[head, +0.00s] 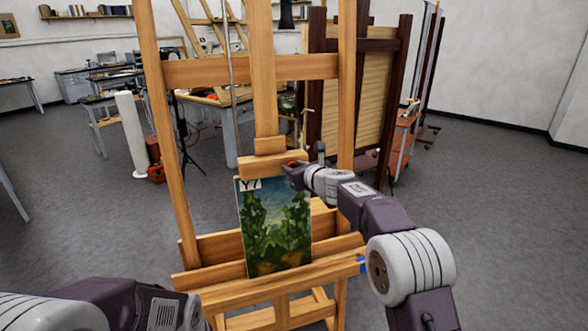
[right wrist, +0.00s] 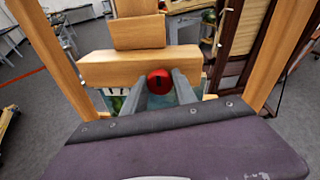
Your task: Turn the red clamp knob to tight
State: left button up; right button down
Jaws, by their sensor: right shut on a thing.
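The red clamp knob (right wrist: 159,82) sits on the front of the easel's wooden clamp block (right wrist: 120,69). My right gripper (right wrist: 160,87) is shut on the knob, one finger on each side of it. In the head view only a bit of the red knob (head: 292,163) shows beside the right gripper (head: 293,170). A small landscape painting (head: 274,228) labelled Y7 stands on the easel (head: 176,140) just below the block. My left arm shows at the lower left of the head view, but its gripper is out of view.
A dark-framed rack with a panel (head: 357,100) stands behind the easel on the right. Worktables (head: 104,82), a white roll (head: 131,135) and a tripod are behind on the left. The grey floor (head: 75,200) is open on both sides.

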jog(key=shift+f, duration=0.2)
jog(key=c, duration=1)
grip_release()
jog(key=shift+o, duration=0.2)
jog(key=shift+r, duration=0.1)
jog(key=shift+s, duration=0.1)
jog(key=b+v, duration=0.3)
jog(key=v, duration=0.6)
jog(key=shift+b, duration=0.3)
jog(key=shift+d, duration=0.2)
